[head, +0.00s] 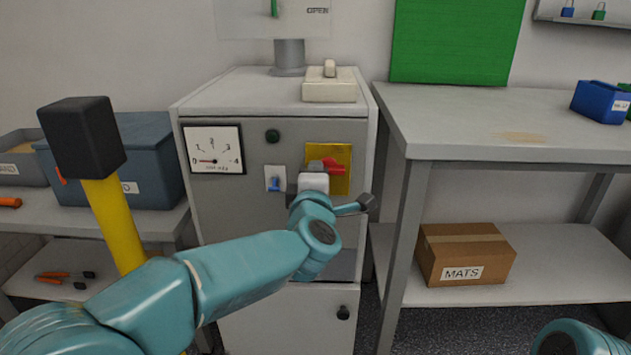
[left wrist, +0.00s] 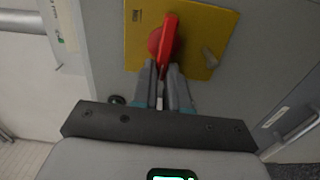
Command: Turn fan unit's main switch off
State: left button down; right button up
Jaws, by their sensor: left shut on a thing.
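The main switch is a red rotary handle (head: 333,167) on a yellow plate (head: 342,182) on the front of the grey cabinet (head: 258,208). In the left wrist view the red handle (left wrist: 167,42) stands out from the yellow plate (left wrist: 206,22). My left gripper (left wrist: 163,78) is shut on the near end of the red handle. In the head view my left gripper (head: 318,172) is at the plate, and my wrist hides part of the plate and handle. My right gripper is not seen; only a bit of my right arm shows at the bottom right.
A gauge (head: 214,149), a dark knob (head: 272,136) and a small blue switch (head: 274,184) are on the cabinet front left of the plate. A yellow post with a black top (head: 82,138) stands at left. A grey workbench (head: 500,125) stands at right.

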pick_arm(q)
jog(key=shift+n, duration=0.3)
jog(key=c, duration=1.1)
grip_release()
jog(key=shift+c, duration=0.2)
jog(key=s+p, duration=0.1)
jog(key=s, duration=1.5)
jog(key=shift+s, duration=0.2)
jog(key=shift+a+f, duration=0.1)
